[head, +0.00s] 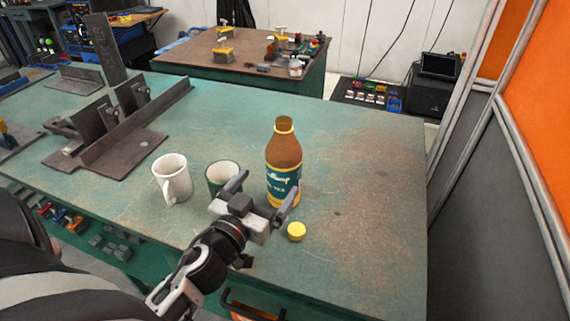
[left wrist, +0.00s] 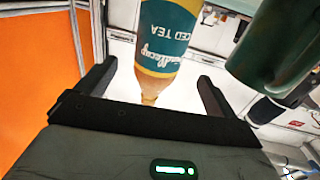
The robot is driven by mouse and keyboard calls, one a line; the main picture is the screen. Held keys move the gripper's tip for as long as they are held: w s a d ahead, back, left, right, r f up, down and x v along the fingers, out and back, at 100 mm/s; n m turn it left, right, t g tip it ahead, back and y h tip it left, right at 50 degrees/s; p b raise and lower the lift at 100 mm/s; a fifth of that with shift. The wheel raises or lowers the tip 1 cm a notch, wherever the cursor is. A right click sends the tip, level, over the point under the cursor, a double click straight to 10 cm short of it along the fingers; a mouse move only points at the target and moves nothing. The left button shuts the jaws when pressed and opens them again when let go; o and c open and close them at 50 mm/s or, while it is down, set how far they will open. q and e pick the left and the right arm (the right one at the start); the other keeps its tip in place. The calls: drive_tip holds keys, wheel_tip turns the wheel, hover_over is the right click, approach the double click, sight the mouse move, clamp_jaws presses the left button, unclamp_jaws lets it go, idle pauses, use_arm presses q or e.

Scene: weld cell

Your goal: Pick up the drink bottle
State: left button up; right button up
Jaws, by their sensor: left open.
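The drink bottle (head: 284,158) stands upright and uncapped on the green table, brown with a teal label and yellow bands. My left gripper (head: 264,193) is open, in front of the bottle and a little to its left, its two fingers spread and empty. In the left wrist view the bottle (left wrist: 166,48) appears upside down beyond the gap between the fingers (left wrist: 155,88). I cannot tell whether the fingers reach around it. A yellow cap (head: 296,231) lies on the table to the right of the gripper. My right gripper is not in view.
A dark green mug (head: 220,172) stands close to the left of the bottle, partly behind the gripper; it also shows in the left wrist view (left wrist: 275,50). A white mug (head: 172,178) is farther left. Steel welded parts (head: 110,140) lie at the left. The table (head: 370,200) is clear at right.

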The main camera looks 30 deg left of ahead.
sight(275, 173)
use_arm(q)
drive_tip(key=w, duration=0.3)
drive_tip(key=shift+w+a, duration=0.15)
drive_tip(key=shift+a, duration=0.1)
drive_tip(key=shift+w+p, duration=0.25)
drive_tip(key=shift+p, duration=0.1)
drive_tip(key=w, duration=0.1)
drive_tip(key=w+p, duration=0.1)
drive_tip(key=w, duration=0.2)
drive_tip(key=shift+w+a+r, duration=0.2)
drive_tip(key=shift+r, duration=0.1)
drive_tip(key=shift+w, duration=0.25)
drive_tip(key=c, duration=1.2)
drive_tip(key=shift+c, duration=0.9)
drive_tip(key=shift+r+p, duration=0.15)
drive_tip(key=shift+p, duration=0.15)
